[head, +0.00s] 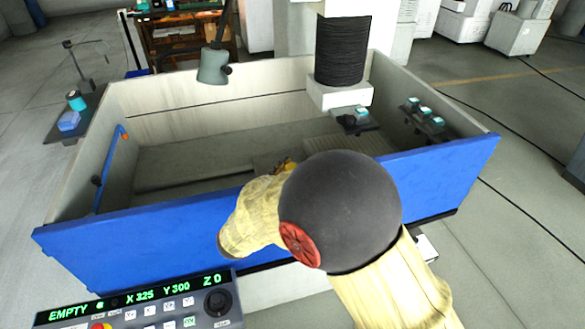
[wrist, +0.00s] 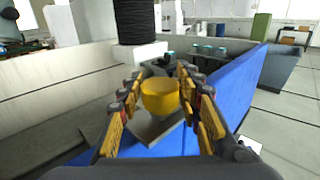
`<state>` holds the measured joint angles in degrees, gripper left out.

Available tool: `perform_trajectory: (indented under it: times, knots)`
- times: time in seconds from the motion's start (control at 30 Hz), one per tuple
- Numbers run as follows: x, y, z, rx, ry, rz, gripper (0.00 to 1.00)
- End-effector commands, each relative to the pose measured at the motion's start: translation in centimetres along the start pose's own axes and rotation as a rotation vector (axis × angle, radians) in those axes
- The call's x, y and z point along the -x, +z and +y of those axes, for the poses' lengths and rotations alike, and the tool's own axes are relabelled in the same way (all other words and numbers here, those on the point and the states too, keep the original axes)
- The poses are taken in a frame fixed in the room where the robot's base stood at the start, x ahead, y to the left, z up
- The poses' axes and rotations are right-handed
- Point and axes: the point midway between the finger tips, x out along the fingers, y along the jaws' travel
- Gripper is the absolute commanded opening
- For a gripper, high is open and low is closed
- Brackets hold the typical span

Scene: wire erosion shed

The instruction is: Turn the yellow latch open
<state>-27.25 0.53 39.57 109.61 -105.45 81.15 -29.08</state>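A rounded yellow piece (wrist: 160,97), which I take to be the yellow latch, shows in the middle of the wrist view above a grey plate (wrist: 158,130). My gripper (wrist: 159,78) is open, with one finger on each side of the piece. I cannot tell whether either finger touches it. In the head view my arm hides most of my gripper, and only a small bit of yellow shows past it by the tank's front wall. I cannot tell there whether that bit is latch or finger.
A large grey tank with a blue front wall (head: 140,236) lies ahead. A black ribbed column (head: 342,50) and a grey lamp-like head (head: 213,67) hang over it. A control panel (head: 140,303) is at lower left.

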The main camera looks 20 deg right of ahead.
Motion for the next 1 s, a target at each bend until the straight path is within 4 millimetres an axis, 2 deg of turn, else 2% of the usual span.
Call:
perform_trajectory:
  times: [0.57, 1.0]
  knots:
    - [0.01, 0.0, 0.02, 0.0, 0.0, 0.0, 0.0]
    - [0.05, 0.03, 0.09, 0.0, -0.012, 0.0, 0.0]
